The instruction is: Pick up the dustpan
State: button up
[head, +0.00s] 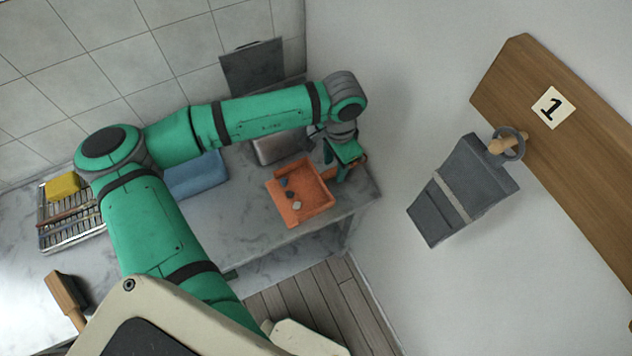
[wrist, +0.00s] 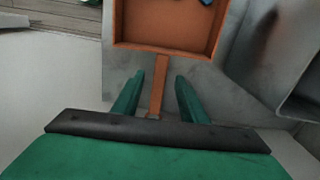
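The orange dustpan (head: 315,188) lies on the grey marbled counter near its right end, with a few small dark and pale pieces in its pan. Its pan (wrist: 165,30) fills the top of the wrist view, and its narrow handle (wrist: 158,85) points toward my gripper. My gripper (wrist: 160,80) is open, with one green finger on each side of the handle and a visible gap on both sides. In the head view my gripper (head: 345,155) is at the handle end of the dustpan, and my wrist hides part of the handle.
A metallic grey container (head: 278,148) stands just behind the dustpan. A folded blue cloth (head: 197,175), a rack (head: 75,235) with a yellow sponge (head: 62,187) and a brush (head: 66,295) are further left. A grey hanging item (head: 465,190) is on the right wall. The counter (head: 235,225) is clear left of the dustpan.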

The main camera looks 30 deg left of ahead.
jog(key=shift+f, duration=0.6)
jog(key=shift+d, duration=0.1)
grip_shut()
jog(key=shift+r, duration=0.1)
